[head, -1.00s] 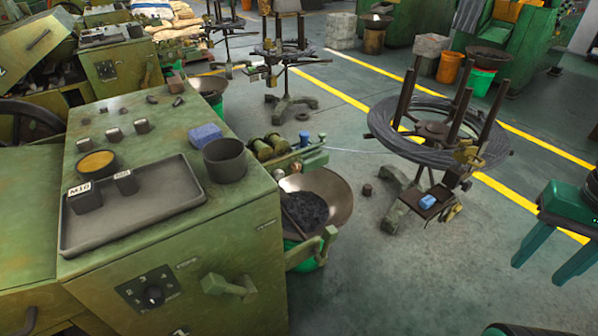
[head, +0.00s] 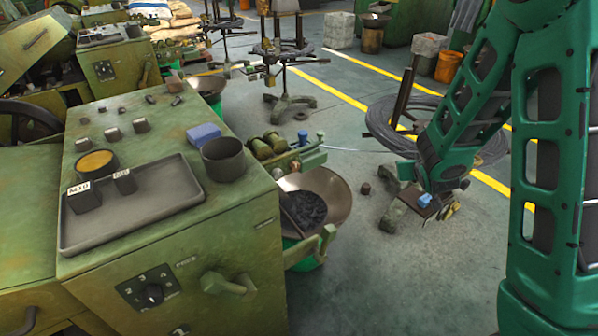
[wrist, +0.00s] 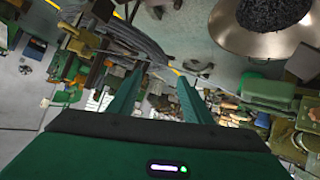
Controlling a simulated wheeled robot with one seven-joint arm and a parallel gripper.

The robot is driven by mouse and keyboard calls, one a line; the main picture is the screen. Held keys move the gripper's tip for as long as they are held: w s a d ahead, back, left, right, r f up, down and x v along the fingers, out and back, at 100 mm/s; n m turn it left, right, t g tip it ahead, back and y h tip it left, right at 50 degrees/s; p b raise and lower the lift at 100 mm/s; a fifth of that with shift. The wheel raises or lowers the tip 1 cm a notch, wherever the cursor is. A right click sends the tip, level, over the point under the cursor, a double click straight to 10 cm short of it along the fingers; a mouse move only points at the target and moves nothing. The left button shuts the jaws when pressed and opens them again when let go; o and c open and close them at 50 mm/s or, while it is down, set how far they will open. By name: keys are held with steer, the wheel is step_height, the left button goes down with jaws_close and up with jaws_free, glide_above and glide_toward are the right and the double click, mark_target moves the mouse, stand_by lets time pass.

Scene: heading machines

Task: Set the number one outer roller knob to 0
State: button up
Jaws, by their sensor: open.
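A black dial plate with a round black knob (head: 153,293) is on the front face of the green machine cabinet (head: 222,262), lower left in the head view. Pale numerals and a light mark show around the knob; its exact setting is too small to read. A second dial is cut off at the bottom edge (head: 180,330). No label showing which roller either belongs to is readable. My gripper (wrist: 160,75) is open and empty in the wrist view, its two green fingers apart. It is well away from the knob, which I cannot make out in the wrist view.
A green handle (head: 230,285) sticks out right of the dial. On the cabinet top are a grey tray (head: 150,210), a dark cup (head: 223,158) and a blue block (head: 204,134). A metal bowl (head: 335,195) stands beside the cabinet.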

steer(key=w+a+f+n+t+y, duration=0.2)
steer(key=w+a+f+n, duration=0.1)
steer(key=a, duration=0.5)
steer(key=n+t+y, duration=0.2)
steer(key=n+y, duration=0.4)
steer(key=y, duration=0.4)
glide_toward(296, 169)
steer(key=x, duration=0.9)
steer(key=c, duration=1.1)
steer(key=shift+o, duration=0.2)
steer(key=shift+a, duration=0.1)
steer(key=shift+n, duration=0.3)
